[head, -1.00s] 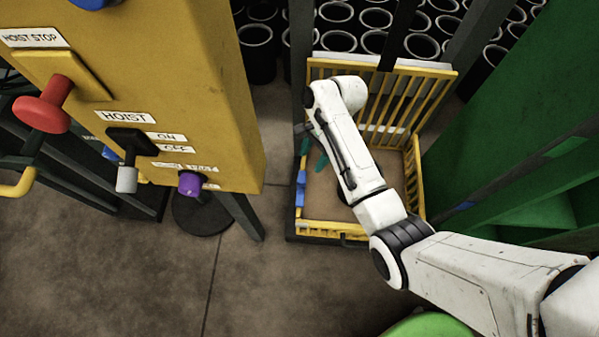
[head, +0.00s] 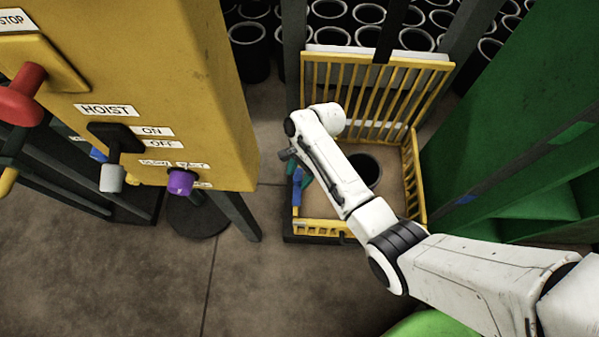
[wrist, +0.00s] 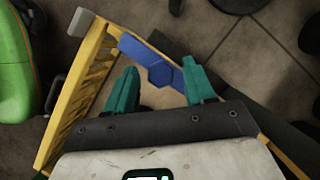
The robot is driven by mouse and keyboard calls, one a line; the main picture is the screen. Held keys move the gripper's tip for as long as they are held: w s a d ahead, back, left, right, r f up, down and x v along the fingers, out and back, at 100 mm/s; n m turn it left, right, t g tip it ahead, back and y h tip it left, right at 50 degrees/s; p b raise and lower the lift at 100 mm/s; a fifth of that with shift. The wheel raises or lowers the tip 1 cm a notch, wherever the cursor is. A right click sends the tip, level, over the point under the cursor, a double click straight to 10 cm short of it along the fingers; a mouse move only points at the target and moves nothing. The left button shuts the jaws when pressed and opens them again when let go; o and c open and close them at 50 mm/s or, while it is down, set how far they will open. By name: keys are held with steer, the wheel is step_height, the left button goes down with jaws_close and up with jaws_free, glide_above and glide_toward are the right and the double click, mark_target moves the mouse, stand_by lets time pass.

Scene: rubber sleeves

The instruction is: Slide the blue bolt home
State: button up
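The blue bolt (head: 297,186) is at the left front side of the yellow-railed cage (head: 318,229) in the head view. In the wrist view the blue bolt (wrist: 143,55) is a flat bar with a hexagonal knob beside a yellow rail. My gripper (wrist: 158,66) has two teal fingers spread apart, with the knob showing between and just beyond their tips. I cannot tell whether either finger touches it. In the head view my gripper (head: 305,176) is mostly hidden behind my wrist, close to the bolt.
A black sleeve (head: 365,170) stands on the cage floor. A yellow hoist panel (head: 170,70) with a red knob, a grey-tipped lever and a purple knob (head: 181,181) is at left. Green shelving (head: 530,150) is at right. Many sleeves stand behind. Floor at front left is clear.

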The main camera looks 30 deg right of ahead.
mark_target(293, 203)
jaws_close()
stand_by(0.3)
steer(key=shift+s+a+r+p, duration=0.2)
steer(key=shift+s+a+p, duration=0.1)
steer(key=shift+p, duration=0.3)
steer(key=s+p, duration=0.1)
steer(key=s+a+p, duration=0.1)
steer(key=p, duration=0.1)
steer(key=shift+s+a+r, duration=0.1)
steer(key=shift+s+a, duration=0.15)
steer(key=shift+a, duration=0.05)
steer(key=shift+s+a+p, duration=0.4)
steer(key=shift+s+p, duration=0.1)
steer(key=shift+p, duration=0.25)
steer(key=shift+s+a+f, duration=0.1)
steer(key=shift+s+f, duration=0.05)
steer(key=shift+f, duration=0.2)
